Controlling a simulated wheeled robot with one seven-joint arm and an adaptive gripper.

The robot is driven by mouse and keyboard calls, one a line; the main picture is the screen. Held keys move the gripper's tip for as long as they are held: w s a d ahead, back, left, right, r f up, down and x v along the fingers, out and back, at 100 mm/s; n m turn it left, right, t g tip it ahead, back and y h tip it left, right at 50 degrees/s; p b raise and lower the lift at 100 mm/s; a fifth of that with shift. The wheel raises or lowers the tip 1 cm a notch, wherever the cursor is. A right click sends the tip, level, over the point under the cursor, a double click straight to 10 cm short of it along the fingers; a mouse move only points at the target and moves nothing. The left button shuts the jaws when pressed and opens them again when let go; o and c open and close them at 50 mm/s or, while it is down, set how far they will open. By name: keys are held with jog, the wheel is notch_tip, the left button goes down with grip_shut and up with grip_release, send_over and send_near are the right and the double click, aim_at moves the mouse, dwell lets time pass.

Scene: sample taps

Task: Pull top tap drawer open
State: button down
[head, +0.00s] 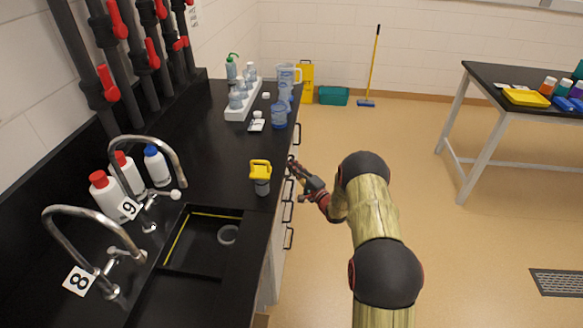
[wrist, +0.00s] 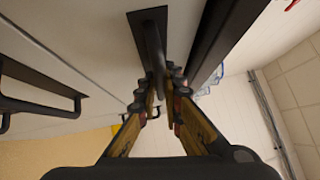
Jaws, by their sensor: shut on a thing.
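The top tap drawer is part of the pale cabinet front below the black counter; in the wrist view its front (wrist: 98,22) is a light panel. A black handle (wrist: 157,55) stands out from it, close to the dark counter edge. My gripper (wrist: 160,85) is shut on this handle, with a finger on each side. In the head view my gripper (head: 294,166) is at the counter's right edge, and the handle it holds is mostly hidden there. I cannot tell whether the drawer stands out from the cabinet.
Other black handles (head: 288,238) sit lower on the cabinet; one (wrist: 40,105) shows left in the wrist view. A yellow-topped container (head: 261,178) stands near the counter edge (head: 262,222).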

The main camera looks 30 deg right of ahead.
jog(key=s+d+p, duration=0.1)
jog(key=s+d, duration=0.8)
jog(key=d, duration=0.4)
jog(key=s+d, duration=0.9)
jog(key=d, duration=0.5)
jog(key=shift+s+f+p, duration=0.15)
jog(key=shift+s+p, duration=0.1)
jog(key=shift+p, duration=0.1)
jog(key=shift+d, duration=0.1)
jog(key=c, duration=2)
grip_release()
jog(key=shift+o, duration=0.4)
jog(key=v, duration=1.2)
